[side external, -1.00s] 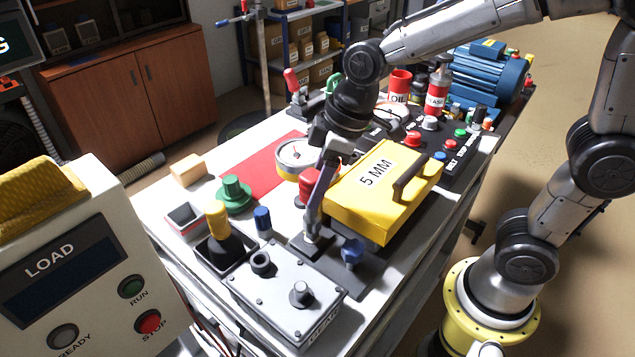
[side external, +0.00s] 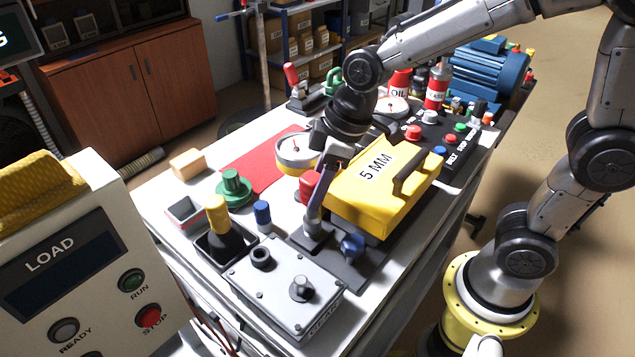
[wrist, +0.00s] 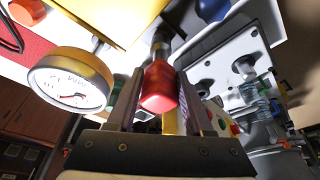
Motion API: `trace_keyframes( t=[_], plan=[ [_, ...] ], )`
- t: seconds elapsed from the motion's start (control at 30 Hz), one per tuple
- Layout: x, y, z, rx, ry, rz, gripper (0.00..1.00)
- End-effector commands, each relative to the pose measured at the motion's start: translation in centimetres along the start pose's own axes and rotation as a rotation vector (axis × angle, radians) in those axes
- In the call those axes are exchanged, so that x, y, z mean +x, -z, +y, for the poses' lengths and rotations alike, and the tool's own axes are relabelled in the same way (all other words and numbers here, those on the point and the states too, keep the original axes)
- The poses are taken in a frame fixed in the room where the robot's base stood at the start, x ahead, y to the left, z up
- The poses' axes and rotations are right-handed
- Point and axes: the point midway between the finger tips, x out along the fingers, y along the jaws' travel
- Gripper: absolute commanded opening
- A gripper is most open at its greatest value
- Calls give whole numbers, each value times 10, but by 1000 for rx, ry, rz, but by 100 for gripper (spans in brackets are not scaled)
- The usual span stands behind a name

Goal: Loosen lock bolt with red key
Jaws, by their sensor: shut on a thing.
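The red key (side external: 308,184) shows beside the near left side of the yellow 5 MM box (side external: 375,180), partly hidden by my gripper. In the wrist view, its red grip (wrist: 160,88) sits between my two fingers, with a metal shaft (wrist: 160,46) running away from it. My gripper (wrist: 160,100) is shut on the red grip. From the side, my gripper (side external: 316,200) hangs tilted above the dark base plate, left of the box. I cannot make out the lock bolt; the far end of the shaft is unclear.
A round dial gauge (side external: 296,150) stands close behind my gripper. A blue knob (side external: 352,247) and a grey gear cover (side external: 285,292) are in front. A green knob (side external: 234,188), a blue peg (side external: 262,213) and a yellow-topped handle (side external: 218,215) stand left. The red mat (side external: 262,165) has free room.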

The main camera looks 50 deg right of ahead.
Motion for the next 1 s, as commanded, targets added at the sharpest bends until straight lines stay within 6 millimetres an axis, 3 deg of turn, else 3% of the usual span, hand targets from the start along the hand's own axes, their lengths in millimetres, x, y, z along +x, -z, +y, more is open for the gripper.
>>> trace_keyframes(
  t=[0.83,0.87,1.0],
  plan=[
    [10,-2,0,0,-1,2,0],
    [10,-2,0,0,-1,3,55],
    [10,-2,0,0,-1,2,80]
  ],
)
